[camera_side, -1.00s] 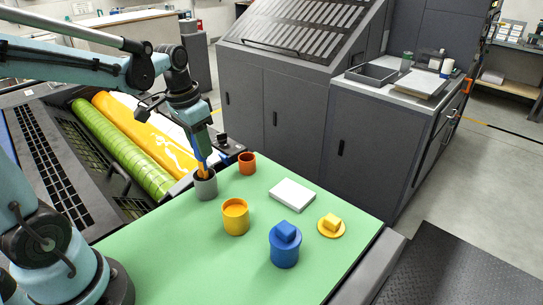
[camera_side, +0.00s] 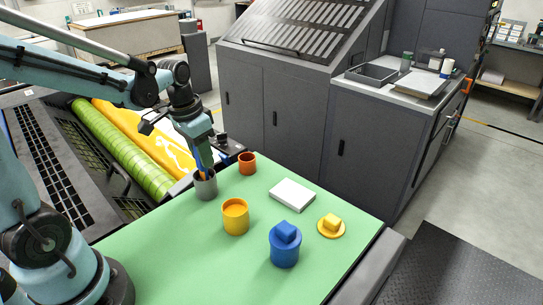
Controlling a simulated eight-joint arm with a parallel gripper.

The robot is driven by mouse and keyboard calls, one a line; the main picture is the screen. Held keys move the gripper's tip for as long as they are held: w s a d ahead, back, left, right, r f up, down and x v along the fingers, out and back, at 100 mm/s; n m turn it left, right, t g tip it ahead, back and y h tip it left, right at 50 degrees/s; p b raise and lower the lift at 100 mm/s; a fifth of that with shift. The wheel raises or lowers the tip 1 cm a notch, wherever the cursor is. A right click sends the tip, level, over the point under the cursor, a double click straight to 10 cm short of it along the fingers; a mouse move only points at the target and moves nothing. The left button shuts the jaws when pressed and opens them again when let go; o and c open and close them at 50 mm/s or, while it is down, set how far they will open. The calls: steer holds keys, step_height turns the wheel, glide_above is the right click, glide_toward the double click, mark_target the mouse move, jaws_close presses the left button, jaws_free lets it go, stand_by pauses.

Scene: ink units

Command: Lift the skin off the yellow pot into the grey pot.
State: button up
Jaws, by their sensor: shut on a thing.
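The yellow pot (camera_side: 235,221) stands open on the green top, with yellow ink inside up near its rim. The grey pot (camera_side: 206,189) stands behind it to the left, near the back edge of the top. My gripper (camera_side: 203,164) is just above the grey pot, pointing down, and is shut on a slim tool (camera_side: 204,173) with blue and orange-brown showing. The tool's lower end goes into the mouth of the grey pot and is hidden. I cannot make out any skin on the tool or in the grey pot.
A yellow lid (camera_side: 331,226) with a square knob lies at the right. The lidded blue pot (camera_side: 285,249) stands at the front, an orange-red pot (camera_side: 247,164) at the back. A white slab (camera_side: 292,194) lies between. The front left of the green top (camera_side: 180,260) is clear.

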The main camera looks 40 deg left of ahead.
steer(key=shift+r, duration=0.1)
steer(key=shift+r, duration=4.9)
